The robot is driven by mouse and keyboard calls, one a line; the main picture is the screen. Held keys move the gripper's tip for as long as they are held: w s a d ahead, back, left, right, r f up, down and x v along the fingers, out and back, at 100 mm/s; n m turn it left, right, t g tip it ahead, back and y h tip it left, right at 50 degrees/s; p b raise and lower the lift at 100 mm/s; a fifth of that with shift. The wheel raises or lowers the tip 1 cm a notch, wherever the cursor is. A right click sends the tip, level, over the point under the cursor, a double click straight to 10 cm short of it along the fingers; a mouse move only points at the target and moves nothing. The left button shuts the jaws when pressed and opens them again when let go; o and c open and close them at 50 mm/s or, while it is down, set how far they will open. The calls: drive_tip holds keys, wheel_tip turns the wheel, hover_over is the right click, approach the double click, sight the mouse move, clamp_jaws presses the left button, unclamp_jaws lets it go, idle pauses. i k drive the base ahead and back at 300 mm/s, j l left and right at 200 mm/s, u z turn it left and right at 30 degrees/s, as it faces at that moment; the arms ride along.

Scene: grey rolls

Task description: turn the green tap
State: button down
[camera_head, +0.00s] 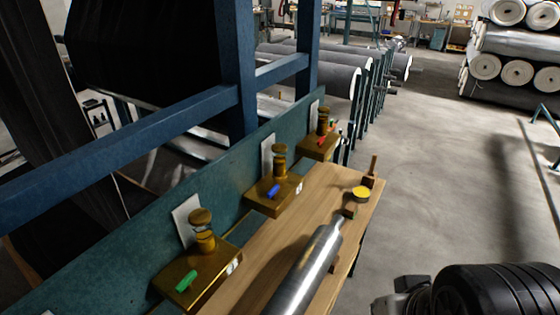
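The green tap (187,281) is a small green lever handle on the front of a brass block (205,262) at the lower left of the bench. A round brass knob stack (202,228) stands on that block. The green handle lies at a slant, its right end higher in the picture. Two similar brass blocks stand farther along: one with a blue handle (272,191), one with a red handle (326,138).
The wooden bench (325,190) runs along a teal panel (110,255). A shiny metal cylinder (305,268), a yellow-topped round item (361,193) and a small wooden piece (370,172) are on it. Blue beams (150,130) cross above the left. Open floor (435,190) lies right.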

sight(186, 282)
drive_tip(key=k+j+u, duration=0.1)
drive_tip(key=u, duration=0.95)
drive_tip(key=j, duration=0.1)
